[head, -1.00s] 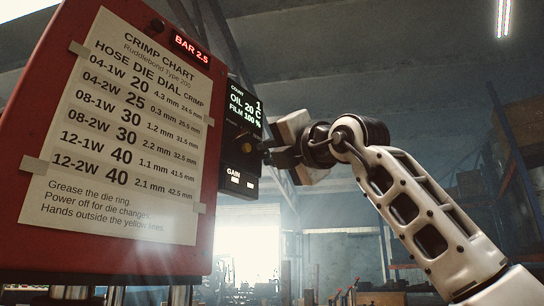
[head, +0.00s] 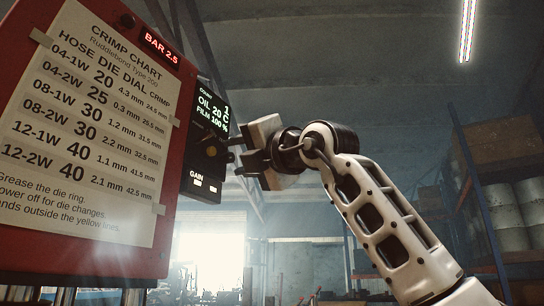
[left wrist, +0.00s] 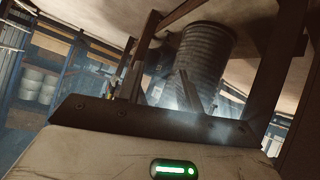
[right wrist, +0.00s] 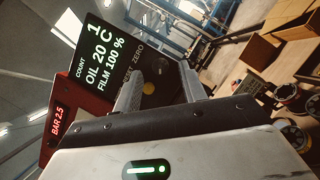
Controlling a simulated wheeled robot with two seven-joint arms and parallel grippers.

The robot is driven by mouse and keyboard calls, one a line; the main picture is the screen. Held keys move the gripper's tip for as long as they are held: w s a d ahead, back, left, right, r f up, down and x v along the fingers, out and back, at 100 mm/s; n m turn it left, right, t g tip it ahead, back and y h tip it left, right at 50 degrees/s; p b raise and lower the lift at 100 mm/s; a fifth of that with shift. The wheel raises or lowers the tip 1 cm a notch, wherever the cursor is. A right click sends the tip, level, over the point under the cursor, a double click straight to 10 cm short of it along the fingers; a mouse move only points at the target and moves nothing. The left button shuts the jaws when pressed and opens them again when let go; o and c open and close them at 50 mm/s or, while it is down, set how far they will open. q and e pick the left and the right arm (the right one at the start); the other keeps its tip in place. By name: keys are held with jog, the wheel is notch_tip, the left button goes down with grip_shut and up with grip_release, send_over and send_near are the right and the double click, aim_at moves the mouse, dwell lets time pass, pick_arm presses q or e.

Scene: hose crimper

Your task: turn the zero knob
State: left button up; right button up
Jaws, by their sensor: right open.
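The dark gauge box (head: 204,135) hangs on the right side of the red crimper panel. In the right wrist view its face (right wrist: 115,60) carries a partly covered label ending in ZERO. Near that label are a dark round part (right wrist: 161,66) and a small yellow round part (right wrist: 149,88); I cannot tell for sure which is the zero knob. My right gripper (head: 243,151) is open beside the box, its fingers toward the face; contact is unclear. In the right wrist view its fingers (right wrist: 162,88) stand apart. My left gripper (left wrist: 160,88) is open and empty, away from the box.
The red panel (head: 178,170) with a crimp chart (head: 85,120) fills the left of the head view. Shelving with grey drums (head: 510,220) stands at the right. A large ribbed cylinder (left wrist: 203,60) is beyond my left gripper.

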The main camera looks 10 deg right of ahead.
pick_arm(q)
jog(key=d+f+b, duration=0.1)
jog(key=b, duration=0.1)
jog(key=d+f+b, duration=0.1)
jog(key=f, duration=0.1)
jog(key=shift+w+h+b, duration=0.35)
jog(key=shift+h+b, duration=0.05)
pick_arm(e)
jog(key=v, duration=1.4)
jog(key=shift+s+d, duration=0.2)
jog(key=shift+s, duration=0.05)
pick_arm(q)
jog(key=shift+a, duration=0.15)
